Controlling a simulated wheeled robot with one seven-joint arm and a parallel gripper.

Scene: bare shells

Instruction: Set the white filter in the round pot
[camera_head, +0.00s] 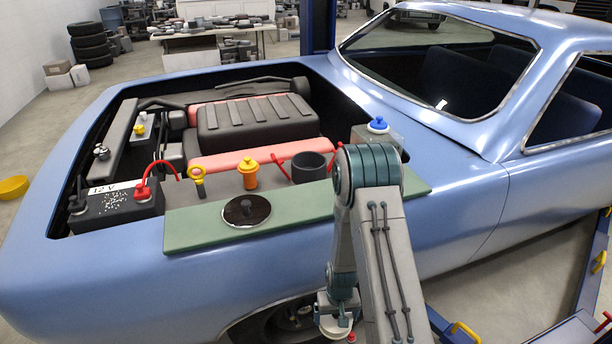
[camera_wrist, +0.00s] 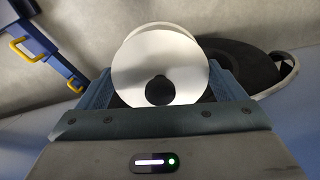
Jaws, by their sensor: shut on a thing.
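The white filter (camera_wrist: 137,66) is a white round body with a dark hole in its end face. In the wrist view it sits between the two blue-grey fingers of my gripper (camera_wrist: 160,84), which is shut on it. In the head view my gripper (camera_head: 336,318) hangs low beside the car's flank, near the front wheel, below and apart from the pot; the filter is hard to make out there. The dark grey round pot (camera_head: 308,168) stands open-topped at the back of the green board (camera_head: 350,208); its inside bottom is hidden.
A dark round lid with a knob (camera_head: 246,210) lies on the board. An orange container (camera_head: 248,176), a yellow-ringed piece (camera_head: 198,182) and a blue-capped reservoir (camera_head: 378,126) are near. A black battery (camera_head: 117,208) stands left. The board's right end is clear.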

